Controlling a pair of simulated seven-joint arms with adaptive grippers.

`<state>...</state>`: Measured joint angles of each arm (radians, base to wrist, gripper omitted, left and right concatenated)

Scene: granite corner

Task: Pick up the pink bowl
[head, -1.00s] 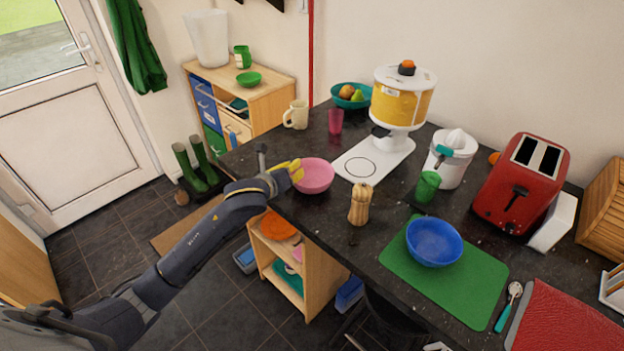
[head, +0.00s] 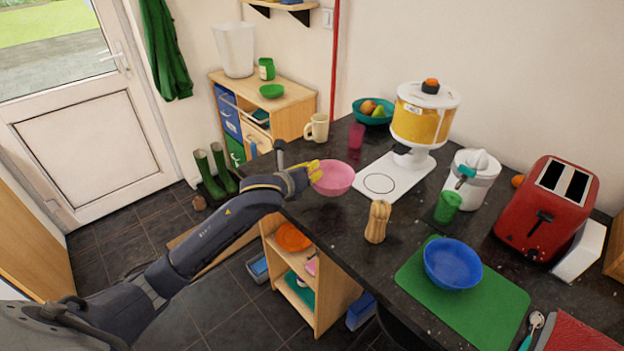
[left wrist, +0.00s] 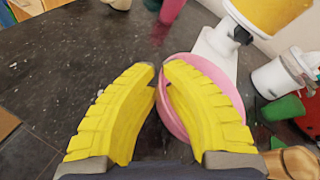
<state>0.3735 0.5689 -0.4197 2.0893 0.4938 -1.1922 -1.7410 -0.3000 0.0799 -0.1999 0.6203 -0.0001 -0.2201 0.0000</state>
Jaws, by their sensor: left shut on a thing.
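The pink bowl (head: 336,180) is at the near left edge of the dark worktop in the head view, seemingly a little above it. My left gripper (head: 314,170) comes in from the left and its yellow fingers are shut on the bowl's left rim. In the left wrist view, the gripper (left wrist: 157,75) has one finger over the inside of the bowl (left wrist: 215,75) and the other outside its rim. The fingers hide part of the bowl's wall. My right gripper is not in view.
A bottle-shaped squash (head: 377,222) stands just right of the bowl. A blue bowl (head: 452,265) sits on a green mat (head: 415,290) at front right.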

